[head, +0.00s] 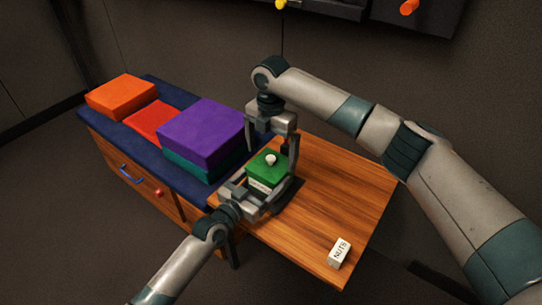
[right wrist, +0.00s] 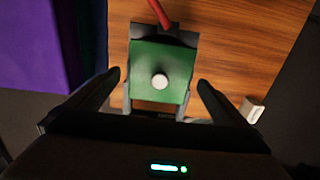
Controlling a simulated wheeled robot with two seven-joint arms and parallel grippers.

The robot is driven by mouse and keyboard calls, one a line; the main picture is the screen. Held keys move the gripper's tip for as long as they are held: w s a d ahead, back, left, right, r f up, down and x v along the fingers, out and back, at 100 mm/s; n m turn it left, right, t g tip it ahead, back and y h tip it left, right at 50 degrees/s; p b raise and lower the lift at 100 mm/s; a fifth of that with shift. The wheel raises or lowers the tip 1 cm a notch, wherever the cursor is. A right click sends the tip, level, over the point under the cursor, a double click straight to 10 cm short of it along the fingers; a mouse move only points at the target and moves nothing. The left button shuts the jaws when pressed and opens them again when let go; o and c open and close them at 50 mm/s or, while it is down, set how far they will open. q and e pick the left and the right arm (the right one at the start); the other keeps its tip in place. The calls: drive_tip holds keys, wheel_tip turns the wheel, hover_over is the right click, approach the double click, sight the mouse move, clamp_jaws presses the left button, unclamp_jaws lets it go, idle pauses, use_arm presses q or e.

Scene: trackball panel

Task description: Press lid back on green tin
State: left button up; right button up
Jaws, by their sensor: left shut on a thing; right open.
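The green tin's square green lid (head: 262,161) with a white knob (head: 271,159) is on top, above a pale band (head: 259,185), near the table's left side. I cannot tell whether the lid is fully seated. My left gripper (head: 263,195) is shut on the tin, low on its sides, and partly hides its body. My right gripper (head: 272,148) is open above the lid. In the right wrist view the lid (right wrist: 145,60) and knob (right wrist: 160,82) lie between the spread fingertips, which appear apart from them.
A small white block marked NUTS (head: 339,253) lies near the table's (head: 345,195) front edge. A purple block (head: 203,132), a red block (head: 150,120) and an orange block (head: 121,95) lie on the blue-topped cabinet at left. A dark piece with a red bar (right wrist: 166,14) adjoins the tin.

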wheel_tip(320, 180, up, 10)
idle(0.4)
use_arm(q)
drive_tip(key=o, duration=1.5)
drive_tip(key=p+v, duration=0.2)
drive_tip(key=v, duration=1.5)
drive_tip(key=shift+s+a, duration=0.1)
drive_tip(key=shift+s, duration=0.05)
use_arm(e)
drive_tip(key=shift+r, duration=0.95)
